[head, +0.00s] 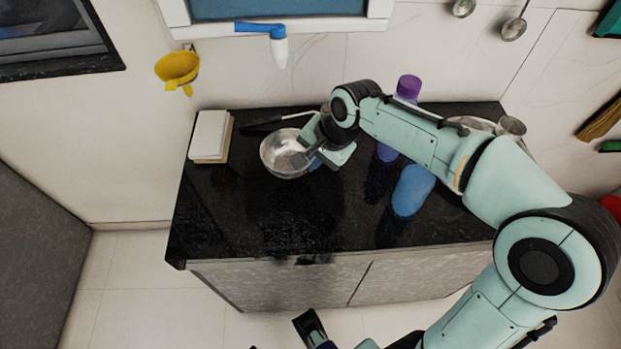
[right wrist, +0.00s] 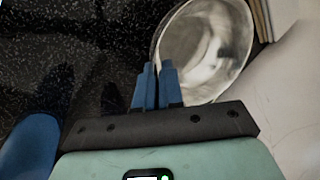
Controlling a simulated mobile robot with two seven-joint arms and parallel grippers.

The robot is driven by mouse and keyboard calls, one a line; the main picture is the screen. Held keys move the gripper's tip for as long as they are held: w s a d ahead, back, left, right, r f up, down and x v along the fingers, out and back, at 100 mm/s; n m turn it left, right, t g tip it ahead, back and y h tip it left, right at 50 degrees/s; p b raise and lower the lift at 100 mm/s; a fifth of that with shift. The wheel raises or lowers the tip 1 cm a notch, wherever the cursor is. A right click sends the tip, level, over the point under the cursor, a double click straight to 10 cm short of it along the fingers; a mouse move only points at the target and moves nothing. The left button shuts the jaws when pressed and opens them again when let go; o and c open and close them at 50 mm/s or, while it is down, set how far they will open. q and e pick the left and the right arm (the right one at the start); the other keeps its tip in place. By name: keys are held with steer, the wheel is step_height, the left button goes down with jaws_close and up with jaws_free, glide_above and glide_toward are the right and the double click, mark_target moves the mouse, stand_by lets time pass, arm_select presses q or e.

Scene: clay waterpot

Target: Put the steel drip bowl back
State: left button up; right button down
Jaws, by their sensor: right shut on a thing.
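The steel drip bowl (head: 276,150) is shiny, round and empty. It is at the back left of the black counter, upright or nearly so; I cannot tell whether it touches the counter. My right gripper (head: 306,161) is shut on the bowl's right rim. In the right wrist view the bowl (right wrist: 205,50) is beyond the blue fingertips (right wrist: 157,70), with its near rim between them. Part of my left gripper (head: 309,325) shows low in the head view, away from the counter; its jaws are not clear.
A white block (head: 210,134) stands left of the bowl, and a dark-handled utensil (head: 275,120) lies behind it. A blue item (head: 412,190) and a purple-capped bottle (head: 408,87) are to the right, near my right arm. The counter's front left (head: 235,225) is clear.

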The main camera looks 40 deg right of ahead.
arm_select(q)
steer(key=shift+t, duration=0.5)
steer(key=shift+w+a+f+b, duration=0.4)
steer(key=shift+w+f, duration=0.2)
steer(key=shift+w, duration=0.15)
steer(key=shift+w+a+f+b, duration=0.35)
steer(key=shift+w+f, duration=0.2)
steer(key=shift+w, duration=0.2)
arm_select(e)
steer(key=shift+f, duration=3.2)
steer(key=shift+f, duration=0.2)
steer(key=c, duration=1.3)
jaws_free()
arm_select(q)
steer(key=shift+w+f, duration=0.1)
arm_select(e)
steer(key=shift+o, duration=0.2)
steer(key=shift+r, duration=0.1)
